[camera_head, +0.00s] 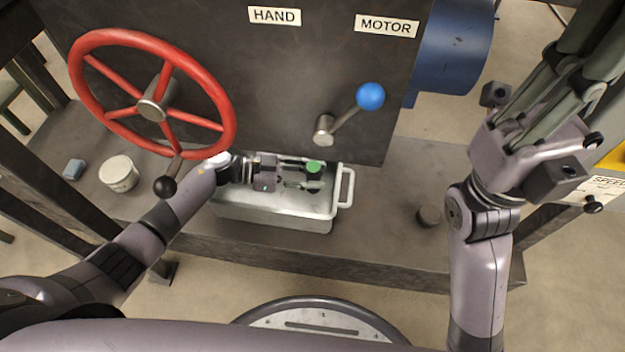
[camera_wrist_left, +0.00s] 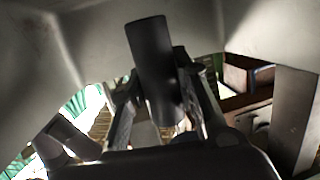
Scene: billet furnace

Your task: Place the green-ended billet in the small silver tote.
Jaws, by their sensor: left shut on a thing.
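The small silver tote (camera_head: 275,213) stands on the dark bench below the grey machine panel. My left gripper (camera_head: 303,175) reaches over the tote from the left and is shut on the green-ended billet. The billet's green end (camera_head: 314,167) faces up, within the tote's outline near its right end. In the left wrist view the dark billet (camera_wrist_left: 153,70) sits between the fingers of my left gripper (camera_wrist_left: 160,108). I cannot tell whether the billet touches the tote floor. My right gripper (camera_head: 575,70) is raised at the upper right, away from the tote; its fingertips are not clear.
A red handwheel (camera_head: 222,95) with a black knob (camera_head: 165,187) stands close above my left forearm. A blue-knobbed lever (camera_head: 370,96) projects above the tote. A white tub (camera_head: 118,173) and blue block (camera_head: 74,169) lie left. A dark round piece (camera_head: 429,216) lies right.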

